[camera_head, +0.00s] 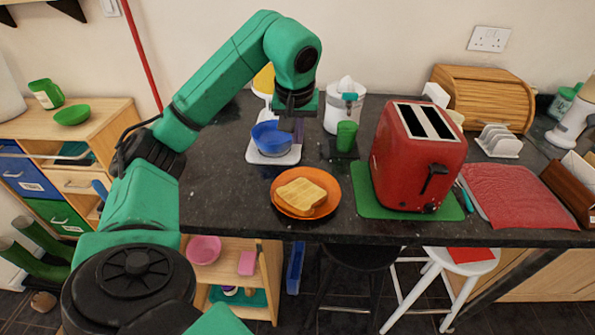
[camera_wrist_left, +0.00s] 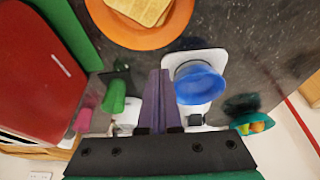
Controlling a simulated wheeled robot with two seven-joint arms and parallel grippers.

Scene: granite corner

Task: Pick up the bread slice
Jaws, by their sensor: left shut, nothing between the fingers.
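The bread slice (camera_head: 301,194) is toasted golden and lies on an orange plate (camera_head: 333,191) near the counter's front edge. In the left wrist view the slice (camera_wrist_left: 140,8) is cut off by the top edge, with the plate's rim (camera_wrist_left: 150,41) below it. My left gripper (camera_head: 298,134) hangs above the counter behind the plate, beside the blue bowl. Its purple-grey fingers (camera_wrist_left: 160,75) are pressed together with nothing between them, apart from the slice. My right gripper is not in view.
A blue bowl (camera_head: 271,139) on a white kitchen scale (camera_head: 274,159) stands behind the plate. A green cup (camera_head: 346,136) is to the right of my gripper. A red toaster (camera_head: 400,165) stands on a green mat (camera_head: 368,204) right of the plate. The counter left of the plate is clear.

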